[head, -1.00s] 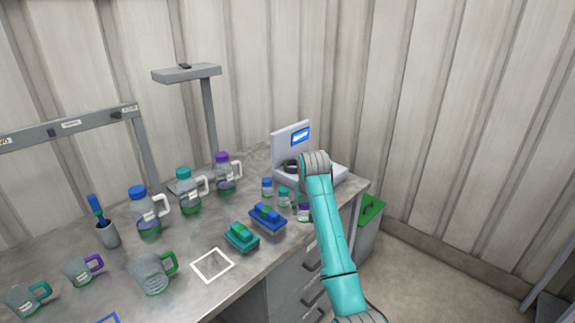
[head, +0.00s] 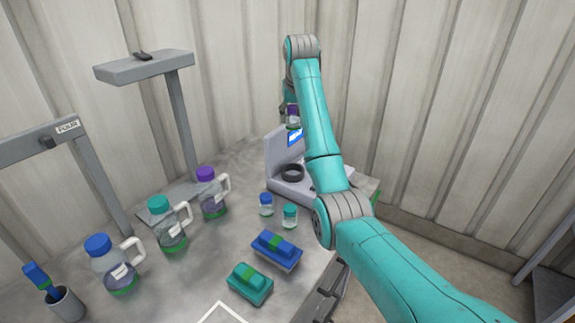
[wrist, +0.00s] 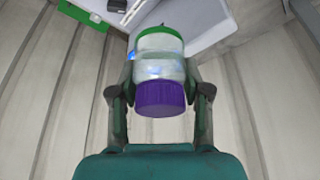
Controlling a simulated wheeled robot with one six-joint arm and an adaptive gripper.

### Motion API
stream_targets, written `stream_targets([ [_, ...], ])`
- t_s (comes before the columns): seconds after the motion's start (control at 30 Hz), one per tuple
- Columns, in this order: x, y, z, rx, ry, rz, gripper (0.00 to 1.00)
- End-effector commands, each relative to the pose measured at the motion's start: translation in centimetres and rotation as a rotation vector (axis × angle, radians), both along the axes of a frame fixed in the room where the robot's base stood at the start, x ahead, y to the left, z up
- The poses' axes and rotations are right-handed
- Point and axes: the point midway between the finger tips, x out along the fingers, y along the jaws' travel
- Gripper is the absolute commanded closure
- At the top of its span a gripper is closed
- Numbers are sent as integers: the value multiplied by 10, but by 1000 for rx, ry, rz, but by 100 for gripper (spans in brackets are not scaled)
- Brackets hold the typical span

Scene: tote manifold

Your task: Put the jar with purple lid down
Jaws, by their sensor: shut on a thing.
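The jar with purple lid (wrist: 160,60) is a small clear jar with a purple lid and a green base. In the wrist view my gripper (wrist: 160,92) is shut on it, with one finger on each side near the lid. My gripper is mostly hidden behind my arm in the head view.
The grey device (head: 288,192) with a screen and a dark ring stands at the bench's back right. A blue-lidded jar (head: 266,204) and a teal-lidded jar (head: 290,216) stand in front.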

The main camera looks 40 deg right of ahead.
Motion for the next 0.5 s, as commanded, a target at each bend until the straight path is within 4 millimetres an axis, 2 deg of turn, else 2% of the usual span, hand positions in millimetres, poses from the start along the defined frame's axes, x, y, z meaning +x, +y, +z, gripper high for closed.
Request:
stream_targets([
  [0.03,-1,0,-13,2,4,0,88],
  [0.3,-1,1,-75,1,3,1,88],
  [0.5,0,1,-113,1,2,1,88],
])
